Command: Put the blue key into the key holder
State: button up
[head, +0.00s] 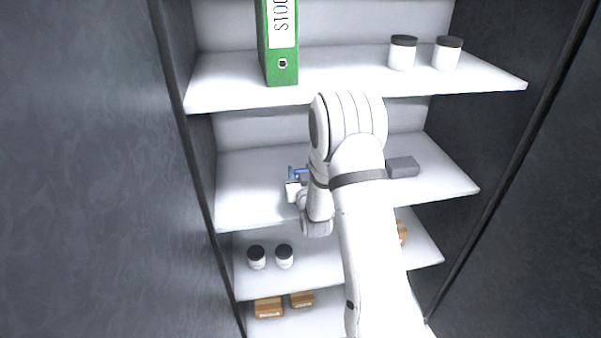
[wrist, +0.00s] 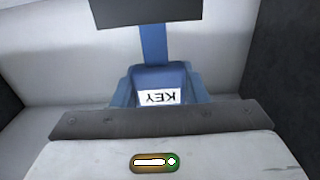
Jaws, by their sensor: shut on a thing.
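The blue key (wrist: 154,48) shows in the wrist view as a narrow upright blue strip. Below the strip is a wider blue body with a white label reading KEY upside down; whether this body is part of the key or a separate holder I cannot tell. A dark grey block (wrist: 146,11) crosses the strip's top end. My gripper (head: 297,178) is shut on the blue key over the middle shelf, left of centre in the head view. I cannot clearly make out the key holder.
The middle shelf (head: 247,200) has free room on the left. A grey box (head: 403,167) lies right of my arm. Above stand a green binder (head: 282,67) and two dark-lidded jars (head: 402,54). Lower shelves hold jars (head: 257,257) and small brown boxes (head: 269,308). Dark side walls flank the shelves.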

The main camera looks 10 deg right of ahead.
jog(key=shift+f+b, duration=1.25)
jog(key=shift+b, duration=0.25)
jog(key=o, duration=1.2)
jog(key=shift+c, duration=0.2)
jog(key=s+b, duration=0.2)
jog(key=s, duration=0.5)
jog(key=shift+s, duration=0.4)
